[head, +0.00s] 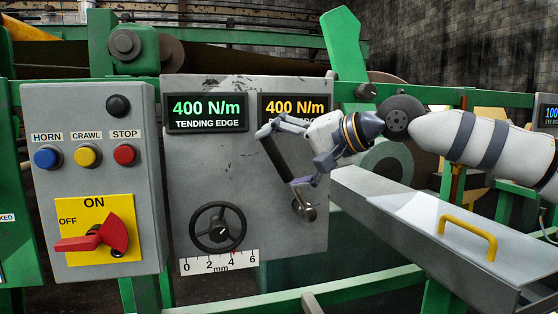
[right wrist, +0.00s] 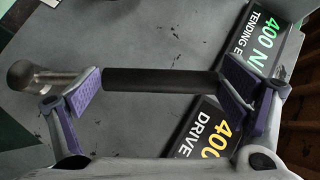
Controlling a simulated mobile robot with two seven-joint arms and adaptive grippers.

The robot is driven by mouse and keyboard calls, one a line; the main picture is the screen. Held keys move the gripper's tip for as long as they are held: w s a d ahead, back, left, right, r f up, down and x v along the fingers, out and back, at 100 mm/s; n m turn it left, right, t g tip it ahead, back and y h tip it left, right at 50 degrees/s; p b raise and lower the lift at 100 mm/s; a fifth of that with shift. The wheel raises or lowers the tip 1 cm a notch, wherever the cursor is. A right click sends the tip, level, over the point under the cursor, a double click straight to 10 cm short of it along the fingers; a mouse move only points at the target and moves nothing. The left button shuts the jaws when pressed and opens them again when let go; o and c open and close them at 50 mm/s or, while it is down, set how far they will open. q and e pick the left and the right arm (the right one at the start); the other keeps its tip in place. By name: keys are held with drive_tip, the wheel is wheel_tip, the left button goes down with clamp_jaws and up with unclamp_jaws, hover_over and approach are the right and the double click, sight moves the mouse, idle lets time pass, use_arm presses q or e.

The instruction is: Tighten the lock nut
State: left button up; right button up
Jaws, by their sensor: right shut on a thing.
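A dark bar handle (head: 277,160) slants across the lower right of the grey panel, with a metal boss (head: 305,212) at its lower end. I take this to be the lock nut and its handle; the nut itself cannot be made out. My right gripper (head: 284,157) is at the handle, its fingers spread along it and shut on it. In the right wrist view, the dark bar (right wrist: 145,81) lies between the purple finger pads, and the boss (right wrist: 32,75) is beyond the left pad. My left gripper is not in view.
The panel carries a black handwheel (head: 218,228), a millimetre scale (head: 219,262) and two displays reading 400 N/m. A control box (head: 92,180) with buttons and a red switch stands at left. A grey cover with a yellow handle (head: 468,236) is at right.

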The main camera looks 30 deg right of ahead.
drive_tip(key=shift+d+r, duration=0.1)
drive_tip(key=shift+d, duration=0.05)
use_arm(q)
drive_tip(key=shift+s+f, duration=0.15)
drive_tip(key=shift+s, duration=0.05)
use_arm(e)
drive_tip(key=shift+s+d+r+m+y, duration=0.2)
drive_tip(key=shift+d+m+y, duration=0.1)
drive_tip(key=shift+d+y, duration=0.1)
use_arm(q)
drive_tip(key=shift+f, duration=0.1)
use_arm(e)
drive_tip(key=shift+d, duration=0.15)
use_arm(q)
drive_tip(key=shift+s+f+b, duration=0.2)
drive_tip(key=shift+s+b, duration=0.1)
drive_tip(key=shift+b, duration=0.05)
use_arm(e)
drive_tip(key=shift+s+d+r+m+t, duration=0.1)
drive_tip(key=shift+d+r+m+t, duration=0.2)
drive_tip(key=shift+d+t, duration=0.15)
drive_tip(key=shift+f, duration=0.1)
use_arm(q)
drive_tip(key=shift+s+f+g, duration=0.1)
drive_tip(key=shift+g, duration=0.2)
use_arm(e)
drive_tip(key=shift+d+y, duration=0.1)
drive_tip(key=shift+y, duration=0.2)
